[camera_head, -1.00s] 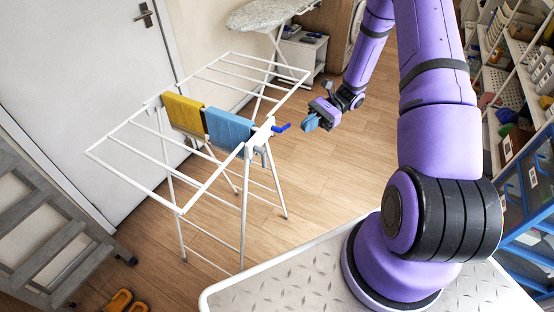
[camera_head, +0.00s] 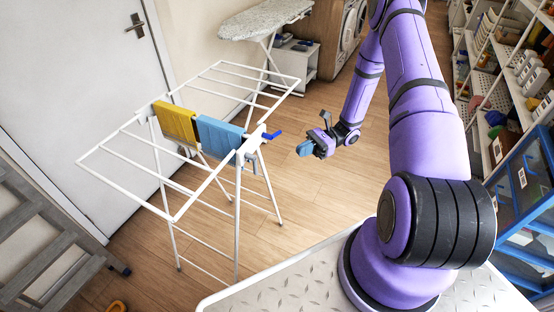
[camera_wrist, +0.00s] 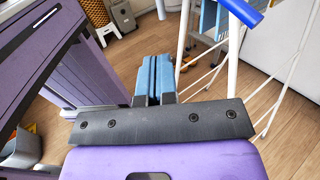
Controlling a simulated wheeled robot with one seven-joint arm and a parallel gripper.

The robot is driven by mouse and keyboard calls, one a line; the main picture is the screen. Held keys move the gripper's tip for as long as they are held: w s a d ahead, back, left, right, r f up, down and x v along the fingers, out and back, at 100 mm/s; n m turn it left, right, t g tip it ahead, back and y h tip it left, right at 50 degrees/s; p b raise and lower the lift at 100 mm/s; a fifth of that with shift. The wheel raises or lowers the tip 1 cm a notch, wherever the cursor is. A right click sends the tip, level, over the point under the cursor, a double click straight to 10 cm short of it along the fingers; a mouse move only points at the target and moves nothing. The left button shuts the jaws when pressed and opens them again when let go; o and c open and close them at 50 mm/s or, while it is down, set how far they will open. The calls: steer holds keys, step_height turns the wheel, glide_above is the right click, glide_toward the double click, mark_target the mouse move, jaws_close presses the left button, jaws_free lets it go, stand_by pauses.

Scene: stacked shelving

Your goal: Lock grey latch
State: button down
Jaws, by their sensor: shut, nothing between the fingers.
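A white folding drying rack (camera_head: 236,215) stands on the wooden floor. A blue lever (camera_head: 271,134) sticks out at its near right corner, and it also shows at the top of the wrist view (camera_wrist: 243,10). A small greyish part (camera_head: 251,160) sits just below the lever on the rack's leg; it may be the grey latch, but it is too small to tell its position. My gripper (camera_head: 304,149) is to the right of the lever, apart from the rack. Its blue fingers (camera_wrist: 154,78) are shut and empty, with open floor beyond them.
A yellow cloth (camera_head: 175,122) and a blue cloth (camera_head: 218,138) hang on the rack. An ironing board (camera_head: 265,18) stands behind, grey wooden steps (camera_head: 50,245) are at left, and shelves (camera_head: 500,85) at right. Floor around my gripper is clear.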

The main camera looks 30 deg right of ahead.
steer(key=a, duration=1.3)
steer(key=shift+s+a, duration=0.25)
steer(key=shift+a, duration=0.05)
steer(key=shift+a, duration=0.1)
steer(key=s+a+m+y, duration=0.1)
steer(key=m+y, duration=0.1)
steer(key=a+m+t+y, duration=0.1)
steer(key=m+y, duration=0.1)
steer(key=s+a+m+t+y, duration=0.1)
steer(key=m+y, duration=0.1)
steer(key=shift+s+a+f, duration=0.15)
steer(key=shift+s+a, duration=0.05)
steer(key=shift+s, duration=0.1)
steer(key=shift+f, duration=0.1)
steer(key=s+d+f, duration=0.2)
steer(key=d+f, duration=0.7)
steer(key=shift+s+d+f, duration=0.2)
steer(key=shift+s+f, duration=0.2)
